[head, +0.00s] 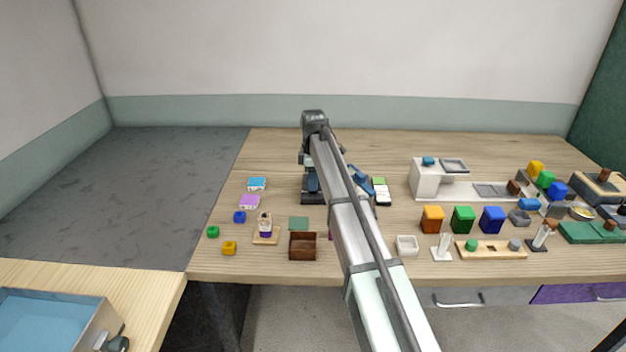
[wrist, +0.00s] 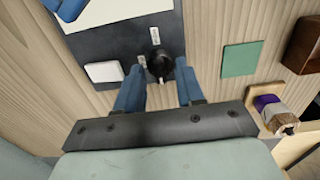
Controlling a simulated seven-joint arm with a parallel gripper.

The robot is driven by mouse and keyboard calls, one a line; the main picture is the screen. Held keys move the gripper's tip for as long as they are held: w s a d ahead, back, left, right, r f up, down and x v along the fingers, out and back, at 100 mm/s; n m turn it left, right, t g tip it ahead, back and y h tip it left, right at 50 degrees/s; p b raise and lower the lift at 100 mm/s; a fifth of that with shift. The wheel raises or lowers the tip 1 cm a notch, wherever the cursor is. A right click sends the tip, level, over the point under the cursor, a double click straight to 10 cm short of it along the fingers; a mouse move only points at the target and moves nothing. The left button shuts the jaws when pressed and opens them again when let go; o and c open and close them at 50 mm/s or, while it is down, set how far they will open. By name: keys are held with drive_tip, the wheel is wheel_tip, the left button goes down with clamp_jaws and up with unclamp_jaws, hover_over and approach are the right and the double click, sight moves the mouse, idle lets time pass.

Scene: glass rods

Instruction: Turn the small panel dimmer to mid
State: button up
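The small panel (wrist: 105,48) is a dark plate on the wooden table, with a round black dimmer knob (wrist: 160,65) and small white labels around it. My gripper (wrist: 160,72) has blue fingers, one on each side of the knob. The fingers are apart, and a narrow gap shows between them and the knob. Which way the knob points cannot be made out. In the head view my arm partly hides the panel (head: 312,199), and the knob does not show.
A white switch-like block (wrist: 104,72) sits on the panel left of the knob. A green square (wrist: 241,59), a brown box (wrist: 304,45) and a purple-and-white figure (wrist: 270,107) on a wooden base lie to the right. Several coloured blocks stand at the table's right side, such as an orange one (head: 432,219).

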clamp_jaws()
drive_tip(key=shift+m, duration=0.4)
drive_tip(key=m, duration=0.3)
drive_tip(key=shift+m, duration=0.3)
drive_tip(key=m, duration=0.4)
drive_tip(key=shift+m, duration=0.3)
drive_tip(key=m, duration=0.8)
drive_tip(key=shift+m, duration=0.3)
